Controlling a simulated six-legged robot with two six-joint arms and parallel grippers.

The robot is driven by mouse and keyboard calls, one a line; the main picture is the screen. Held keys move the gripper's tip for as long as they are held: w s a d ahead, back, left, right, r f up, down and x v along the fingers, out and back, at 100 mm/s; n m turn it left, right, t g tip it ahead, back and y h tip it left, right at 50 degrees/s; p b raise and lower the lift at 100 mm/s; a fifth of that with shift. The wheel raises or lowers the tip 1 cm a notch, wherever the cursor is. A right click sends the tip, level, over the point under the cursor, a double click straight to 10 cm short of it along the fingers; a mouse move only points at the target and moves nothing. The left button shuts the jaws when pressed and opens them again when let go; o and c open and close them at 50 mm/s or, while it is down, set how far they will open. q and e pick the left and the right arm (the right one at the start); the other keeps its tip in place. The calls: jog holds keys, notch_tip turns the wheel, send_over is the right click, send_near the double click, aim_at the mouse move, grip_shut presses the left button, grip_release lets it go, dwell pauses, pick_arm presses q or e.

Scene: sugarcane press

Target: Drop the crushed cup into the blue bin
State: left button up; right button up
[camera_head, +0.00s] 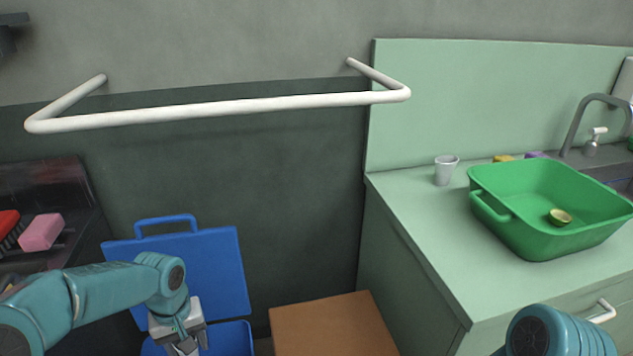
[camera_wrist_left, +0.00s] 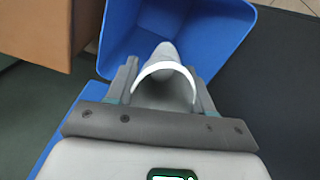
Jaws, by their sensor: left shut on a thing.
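My left gripper (camera_head: 186,343) is pointed down over the blue bin (camera_head: 232,338), whose lid (camera_head: 215,265) stands raised behind it. In the left wrist view, the fingers of my left gripper (camera_wrist_left: 164,88) are on both sides of a grey cup (camera_wrist_left: 165,60) with a white rim, shut on it. The cup is in front of the open blue bin (camera_wrist_left: 215,30); its height above the bin floor is hard to tell. In the head view the cup is hidden. My right arm shows at the lower right, its gripper out of view.
A brown box (camera_head: 330,325) stands right of the bin. A white rail (camera_head: 220,107) crosses the wall above. On the green counter (camera_head: 415,215) at the right are a pale cup (camera_head: 445,171) and a green tub (camera_head: 530,235) holding a small yellow bowl (camera_head: 560,217).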

pick_arm(q)
jog(key=a+f+n+b, duration=0.1)
jog(key=a+f+b, duration=0.1)
jog(key=f+b, duration=0.3)
jog(key=a+f+n+b, duration=0.2)
jog(key=f+b, duration=0.4)
jog(key=f, duration=0.5)
jog(key=shift+w+a+f+b, duration=0.15)
jog(key=shift+a+f+b, duration=0.1)
jog(key=shift+f+b, duration=0.1)
pick_arm(e)
notch_tip(320, 180, down, 14)
jog(key=shift+w+d, duration=0.3)
jog(key=shift+d, duration=0.05)
pick_arm(q)
jog(key=o, duration=1.1)
jog(key=shift+c, duration=0.2)
notch_tip(320, 180, up, 16)
jog(key=p, duration=0.6)
jog(key=shift+r, duration=0.2)
pick_arm(e)
jog(key=r, duration=0.3)
jog(key=s+r, duration=0.1)
jog(key=r, duration=0.1)
jog(key=shift+a+r, duration=0.35)
